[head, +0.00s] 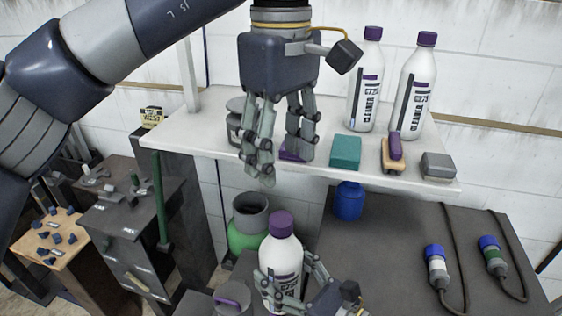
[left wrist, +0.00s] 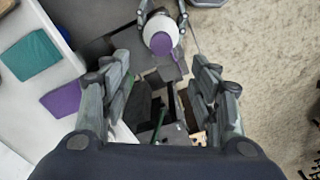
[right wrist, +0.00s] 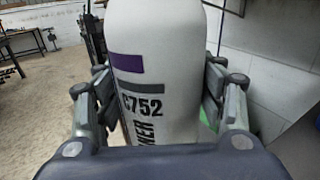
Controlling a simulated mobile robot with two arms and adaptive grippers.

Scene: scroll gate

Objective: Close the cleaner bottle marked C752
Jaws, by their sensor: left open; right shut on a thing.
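The white cleaner bottle (head: 281,258) stands upright in my right gripper (head: 292,276), low in front of the shelf. The right wrist view shows its label C752 on the bottle (right wrist: 155,75), with a finger on each side. A purple cap (head: 281,224) sits on its top; I cannot tell how tight it is. The cap also shows in the left wrist view (left wrist: 163,43). My left gripper (head: 280,150) is open and empty, fingers down, above the shelf's front edge, higher than the cap and apart from it.
Two more purple-capped bottles (head: 365,85) (head: 418,90) stand on the white shelf (head: 225,105). A teal block (head: 345,151), a brush (head: 394,152) and a grey block (head: 438,165) lie along its front. A green container (head: 247,225) and a blue bottle (head: 348,201) are below.

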